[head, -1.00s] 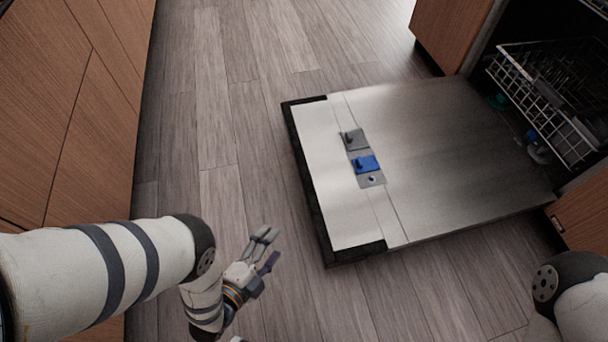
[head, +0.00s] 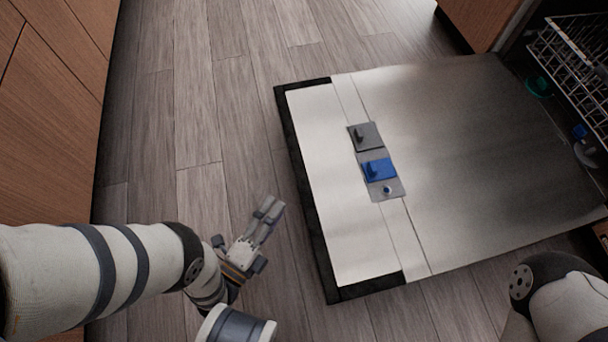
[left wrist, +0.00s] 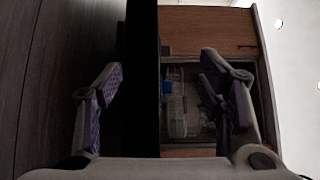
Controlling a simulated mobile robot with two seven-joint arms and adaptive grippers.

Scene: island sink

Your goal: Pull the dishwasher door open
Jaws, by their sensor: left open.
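The dishwasher door (head: 490,150) lies folded down, about level above the floor, in the head view. Its inner steel face is up, with a grey and blue dispenser (head: 378,168) and a dark edge strip (head: 309,200) on the left. My left gripper (head: 268,210) is open and empty, left of the door's near left corner and apart from it. In the left wrist view its two fingers (left wrist: 160,95) are spread with nothing between them. My right gripper is not in view; only part of my right arm shows at the lower right.
A white wire rack (head: 575,75) sits inside the dishwasher at the upper right, with a green item (head: 539,87) near it. Wooden cabinets (head: 45,120) line the left side. Clear wood floor (head: 200,120) runs between the cabinets and the door.

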